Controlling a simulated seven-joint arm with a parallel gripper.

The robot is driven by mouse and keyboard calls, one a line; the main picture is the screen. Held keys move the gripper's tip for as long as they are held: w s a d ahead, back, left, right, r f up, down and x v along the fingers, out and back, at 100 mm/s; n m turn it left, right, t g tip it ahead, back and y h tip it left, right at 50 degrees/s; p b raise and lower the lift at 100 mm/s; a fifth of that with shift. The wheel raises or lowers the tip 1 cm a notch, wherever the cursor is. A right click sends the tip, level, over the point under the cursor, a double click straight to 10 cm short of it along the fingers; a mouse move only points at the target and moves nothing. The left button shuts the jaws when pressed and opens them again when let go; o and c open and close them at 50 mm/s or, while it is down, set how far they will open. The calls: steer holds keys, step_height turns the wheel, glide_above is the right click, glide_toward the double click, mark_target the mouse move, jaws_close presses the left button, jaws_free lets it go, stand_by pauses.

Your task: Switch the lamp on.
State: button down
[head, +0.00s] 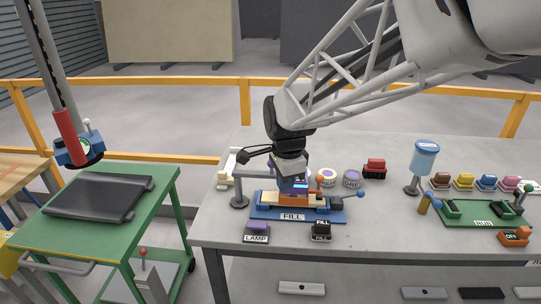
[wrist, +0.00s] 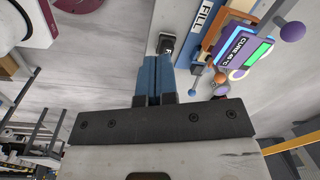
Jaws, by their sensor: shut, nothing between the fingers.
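The LAMP switch cannot be made out in the wrist view.
A black switch (head: 321,231) stands right of the LAMP switch. A grey post with an arm (head: 239,190) stands behind the LAMP switch. A blue cylinder on a stand (head: 425,160) and the green RUN station (head: 480,213) are to the right.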

mark_target(257, 226)
steer(key=w+a+f+m, duration=0.2)
steer(key=a, duration=0.3)
steer(key=w+a+f+m, duration=0.2)
steer(key=w+a+f, duration=0.1)
steer(key=a, duration=0.3)
steer(key=shift+a+f+m+g, duration=0.2)
steer(key=shift+f+m+g, duration=0.05)
steer(key=shift+m+g, duration=0.15)
steer(key=shift+f, duration=0.1)
steer(key=shift+f, duration=6.9)
steer(key=shift+a+f, duration=0.1)
steer(key=shift+f+h, duration=0.15)
steer(key=shift+h, duration=0.25)
steer(key=shift+r, duration=0.25)
steer(key=shift+r, duration=0.5)
